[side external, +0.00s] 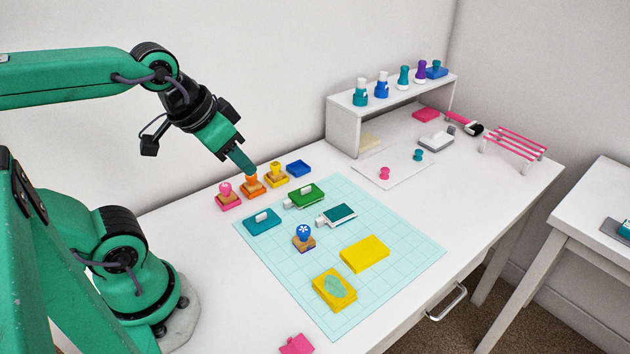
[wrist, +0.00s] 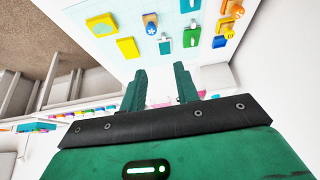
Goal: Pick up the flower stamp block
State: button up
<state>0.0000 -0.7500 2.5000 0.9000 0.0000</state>
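The flower stamp block (side external: 303,234) has a round blue knob with a white flower on a wooden block. It stands upright on the pale teal grid mat (side external: 405,262), near the mat's middle. In the wrist view the stamp block (wrist: 151,25) shows near the top, beyond my fingertips. My gripper (side external: 251,171) is at the back left, over or near the orange stamp, away from the flower stamp. In the wrist view my gripper (wrist: 159,70) has its fingers apart with nothing between them.
Pink (side external: 228,197), orange (side external: 252,187) and yellow (side external: 273,176) stamps and a blue pad (side external: 299,168) line the mat's back edge. Teal (side external: 262,220) and green (side external: 306,195) items lie near the flower stamp. Yellow blocks (side external: 365,253) lie in front. A white shelf (side external: 344,128) stands behind.

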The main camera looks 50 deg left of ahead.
jog(key=o, duration=0.6)
jog(key=shift+c, duration=0.2)
jog(key=g, duration=0.5)
send_over(304, 229)
jog(key=shift+m, duration=0.4)
notch_tip(304, 229, down, 16)
jog(key=shift+s+a+r, duration=0.1)
jog(key=shift+r, duration=0.15)
jog(key=shift+f+g, duration=0.3)
jog(key=shift+f, duration=0.2)
jog(key=shift+f, duration=0.15)
jog(key=shift+f, duration=1.15)
